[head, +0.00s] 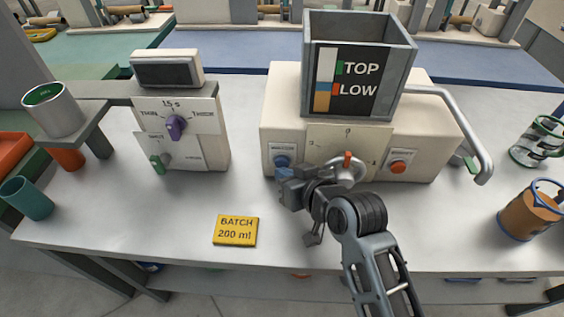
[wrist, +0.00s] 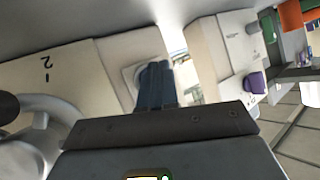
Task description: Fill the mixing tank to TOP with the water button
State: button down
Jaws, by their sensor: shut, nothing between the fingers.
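The mixing tank (head: 390,75) is a grey open-topped box on the cream machine. Its front gauge (head: 325,80) has a green TOP mark and a red LOW mark. The strip is white above and tan below, with the tan reaching about LOW. The blue water button (head: 282,160) is on a small plate at the machine's left front. My gripper (head: 283,173) is shut and empty, its tips just below and in front of the button. In the wrist view the closed fingers (wrist: 155,68) overlap the button plate and hide the button. I cannot tell whether they touch it.
A dial with a red-tipped crank (head: 347,163) and a red button (head: 398,167) are to the right. A bent grey pipe (head: 465,125) is at the right end. A control box (head: 185,130) with purple and green knobs and a yellow batch card (head: 236,230) are left.

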jog(key=shift+s, duration=0.4)
jog(key=shift+s+a+p, duration=0.15)
jog(key=shift+s+p, duration=1.05)
jog(key=shift+s, duration=1.35)
dwell(1.2)
